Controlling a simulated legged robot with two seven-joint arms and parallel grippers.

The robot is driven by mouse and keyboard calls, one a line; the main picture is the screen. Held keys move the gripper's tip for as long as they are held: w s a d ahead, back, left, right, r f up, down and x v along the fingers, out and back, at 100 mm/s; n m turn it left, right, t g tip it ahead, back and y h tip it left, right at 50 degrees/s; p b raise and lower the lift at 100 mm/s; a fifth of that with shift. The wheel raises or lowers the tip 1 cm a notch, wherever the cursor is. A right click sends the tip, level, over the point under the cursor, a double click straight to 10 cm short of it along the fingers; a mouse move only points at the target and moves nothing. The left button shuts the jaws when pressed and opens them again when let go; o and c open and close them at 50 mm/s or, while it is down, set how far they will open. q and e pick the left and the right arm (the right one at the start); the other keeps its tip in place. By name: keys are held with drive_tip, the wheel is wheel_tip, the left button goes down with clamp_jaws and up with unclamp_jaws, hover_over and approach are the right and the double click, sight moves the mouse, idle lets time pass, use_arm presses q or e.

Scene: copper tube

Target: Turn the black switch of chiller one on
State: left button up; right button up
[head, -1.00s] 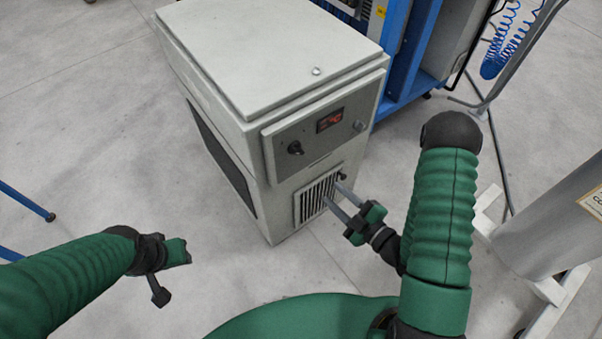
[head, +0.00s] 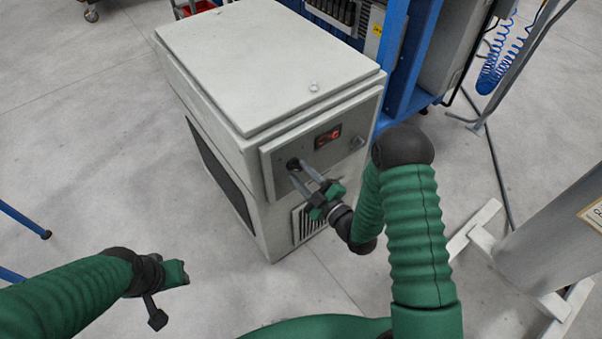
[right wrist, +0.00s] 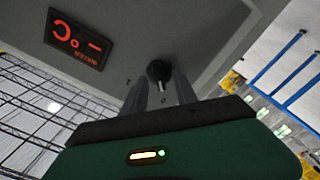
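The chiller (head: 262,75) is a pale grey box in the middle of the head view. Its front panel has a red-lit display (head: 328,137) and a round black switch (head: 294,163) to the left of it. My right gripper (head: 300,177) is at the panel, its two fingers apart and pointing at the switch. In the right wrist view the black switch (right wrist: 158,72) with a pale mark lies just beyond the fingertips, between them; contact cannot be told. The display (right wrist: 77,40) shows upper left there. My left gripper (head: 160,298) is at lower left, away from the chiller.
A vent grille (head: 309,221) is below the switch on the chiller front. A blue-framed machine (head: 405,55) stands behind it. A grey cylinder (head: 555,240) on a white stand is at right. The floor (head: 90,140) to the left is mostly clear.

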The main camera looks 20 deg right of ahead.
drive_tip(key=shift+w, duration=0.15)
clamp_jaws()
